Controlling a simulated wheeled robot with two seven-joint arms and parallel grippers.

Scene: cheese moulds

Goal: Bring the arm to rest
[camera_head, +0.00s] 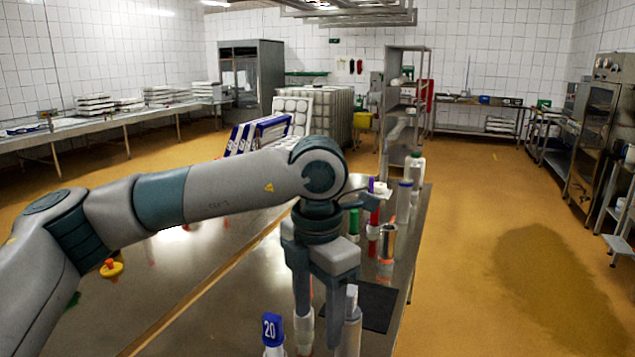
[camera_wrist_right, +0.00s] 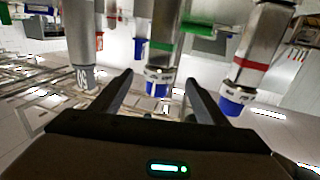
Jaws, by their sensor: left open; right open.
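My left gripper (camera_head: 325,335) hangs fingers-down over the front of the metal table, with its jaws open. White cylindrical parts show close to its fingers; I cannot tell whether they touch. My left arm reaches across the picture from the left. My right gripper (camera_wrist_right: 156,82) shows only in the right wrist view, open, with its two fingers apart. A container with a green band and a blue end (camera_wrist_right: 158,75) shows beyond and between the fingertips; nothing is clearly held.
The metal table (camera_head: 150,300) holds a blue tag marked 20 (camera_head: 271,329), a dark mat (camera_head: 372,306), a red tube (camera_head: 374,225) and a metallic cylinder (camera_head: 388,241). An orange-yellow knob (camera_head: 111,268) lies left, below my arm. Open floor (camera_head: 480,240) lies right of the table.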

